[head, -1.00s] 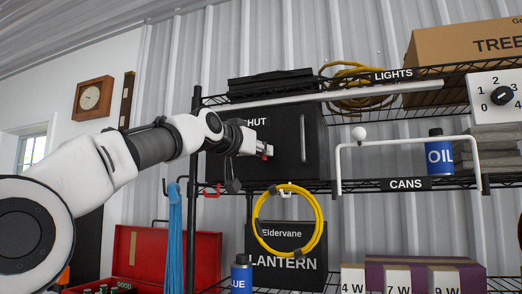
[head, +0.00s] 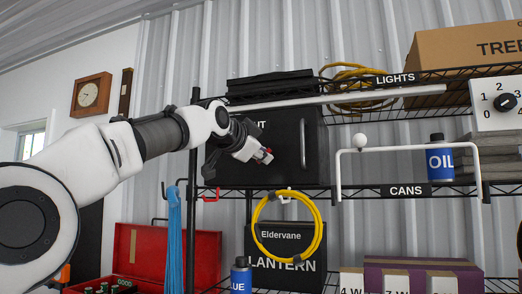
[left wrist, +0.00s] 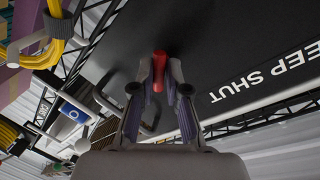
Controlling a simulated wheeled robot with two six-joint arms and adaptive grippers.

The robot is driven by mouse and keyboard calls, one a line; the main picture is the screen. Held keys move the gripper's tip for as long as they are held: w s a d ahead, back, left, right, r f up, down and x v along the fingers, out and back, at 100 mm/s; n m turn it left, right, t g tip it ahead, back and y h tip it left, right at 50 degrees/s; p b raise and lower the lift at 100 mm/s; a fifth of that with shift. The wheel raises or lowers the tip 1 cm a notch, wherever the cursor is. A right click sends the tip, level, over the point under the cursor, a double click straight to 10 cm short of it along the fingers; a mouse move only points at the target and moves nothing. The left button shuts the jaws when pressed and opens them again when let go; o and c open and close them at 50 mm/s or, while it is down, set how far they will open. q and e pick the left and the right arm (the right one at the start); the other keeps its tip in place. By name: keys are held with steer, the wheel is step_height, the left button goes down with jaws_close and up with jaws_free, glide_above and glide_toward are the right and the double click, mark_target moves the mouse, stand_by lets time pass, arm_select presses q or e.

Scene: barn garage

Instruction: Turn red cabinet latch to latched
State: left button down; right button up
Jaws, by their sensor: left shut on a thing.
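The black cabinet (head: 292,150) stands on the wire shelf in the head view, with a grey bar handle (head: 303,143) on its front. My left gripper (head: 265,157) is in front of the cabinet, left of the handle. In the left wrist view, the red latch (left wrist: 159,68) lies between the two fingers of my left gripper (left wrist: 160,82), which are shut on it. White lettering, "EEP SHUT", shows on the cabinet front (left wrist: 225,45) there. My gripper hides most of the latch in the head view. My right gripper is in neither view.
A yellow cord coil (head: 288,226) hangs below the cabinet, in front of the lantern box (head: 265,270). A white rail with a ball (head: 360,141) stands right of the cabinet, near a blue oil can (head: 440,160). A red toolbox (head: 205,248) is lower left.

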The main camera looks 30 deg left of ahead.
arm_select(q)
steer(key=shift+d+r+m+g+y+p, duration=0.1)
steer(key=shift+m+g+y+p, duration=0.25)
steer(key=shift+m, duration=1.4)
steer(key=shift+d+m+g+y+p, duration=0.15)
steer(key=shift+m+y+p, duration=0.3)
steer(key=shift+m, duration=1.3)
steer(key=shift+a, duration=0.1)
steer(key=c, duration=1.2)
jaws_free()
steer(key=shift+w, duration=0.1)
steer(key=shift+o, duration=0.2)
